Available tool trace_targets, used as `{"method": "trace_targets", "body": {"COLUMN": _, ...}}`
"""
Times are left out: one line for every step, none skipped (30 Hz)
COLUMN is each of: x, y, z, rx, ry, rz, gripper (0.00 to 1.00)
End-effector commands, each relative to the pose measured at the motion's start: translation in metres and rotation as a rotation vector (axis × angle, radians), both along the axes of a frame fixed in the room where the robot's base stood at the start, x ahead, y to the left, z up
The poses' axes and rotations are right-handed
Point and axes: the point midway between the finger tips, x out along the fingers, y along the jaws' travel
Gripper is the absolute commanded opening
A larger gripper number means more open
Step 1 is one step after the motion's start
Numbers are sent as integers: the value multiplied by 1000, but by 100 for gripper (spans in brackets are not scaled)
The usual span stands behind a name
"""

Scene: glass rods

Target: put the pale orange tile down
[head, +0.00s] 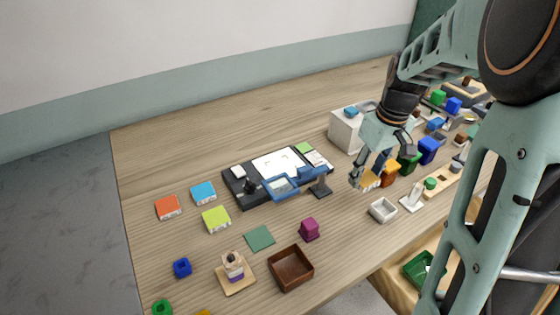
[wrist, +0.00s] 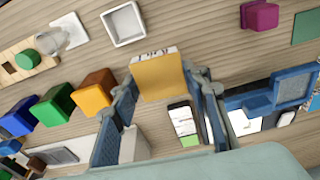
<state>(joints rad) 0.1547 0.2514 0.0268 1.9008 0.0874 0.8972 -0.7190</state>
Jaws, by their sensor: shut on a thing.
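The pale orange tile (head: 370,179) has a white edge with dark marks. In the wrist view the tile (wrist: 158,77) sits between the two blue finger pads of my gripper (wrist: 160,88), which is shut on it. In the head view my gripper (head: 368,166) points down over the table, left of an orange block (head: 391,172). The tile is low over the wood; I cannot tell whether it touches the table.
A small white tray (head: 383,210) stands in front, with a magenta block (head: 309,229) and brown box (head: 291,268) further left. Green (head: 408,160) and blue (head: 428,150) blocks stand to the right. A black board (head: 240,197) lies left. Bare wood shows at the back left.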

Motion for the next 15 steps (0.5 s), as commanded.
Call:
{"method": "trace_targets", "body": {"x": 3, "y": 4, "z": 8, "rx": 0, "ry": -1, "rz": 79, "gripper": 9}}
{"method": "trace_targets", "body": {"x": 5, "y": 7, "z": 10, "rx": 1, "ry": -2, "rz": 129, "gripper": 9}}
{"method": "trace_targets", "body": {"x": 6, "y": 11, "z": 13, "rx": 1, "ry": -1, "rz": 198, "gripper": 9}}
{"method": "trace_targets", "body": {"x": 7, "y": 14, "z": 15, "rx": 1, "ry": 0, "rz": 252, "gripper": 9}}
{"method": "trace_targets", "body": {"x": 8, "y": 17, "z": 17, "rx": 2, "ry": 0, "rz": 304, "gripper": 9}}
{"method": "trace_targets", "body": {"x": 10, "y": 22, "z": 20, "rx": 2, "ry": -1, "rz": 377, "gripper": 9}}
{"method": "trace_targets", "body": {"x": 11, "y": 25, "z": 23, "rx": 2, "ry": -2, "rz": 430, "gripper": 9}}
{"method": "trace_targets", "body": {"x": 13, "y": 28, "z": 25, "rx": 2, "ry": -1, "rz": 486, "gripper": 9}}
{"method": "trace_targets", "body": {"x": 14, "y": 32, "z": 28, "rx": 2, "ry": -1, "rz": 560, "gripper": 9}}
{"method": "trace_targets", "body": {"x": 15, "y": 35, "z": 31, "rx": 3, "ry": -1, "rz": 617, "gripper": 9}}
{"method": "trace_targets", "body": {"x": 17, "y": 39, "z": 33, "rx": 2, "ry": -2, "rz": 674, "gripper": 9}}
{"method": "trace_targets", "body": {"x": 18, "y": 44, "z": 37, "rx": 3, "ry": -1, "rz": 752, "gripper": 9}}
{"method": "trace_targets", "body": {"x": 19, "y": 47, "z": 39, "rx": 4, "ry": -1, "rz": 808, "gripper": 9}}
{"method": "trace_targets", "body": {"x": 21, "y": 50, "z": 42, "rx": 3, "ry": -2, "rz": 867, "gripper": 9}}
{"method": "trace_targets", "body": {"x": 22, "y": 54, "z": 46, "rx": 2, "ry": -1, "rz": 947, "gripper": 9}}
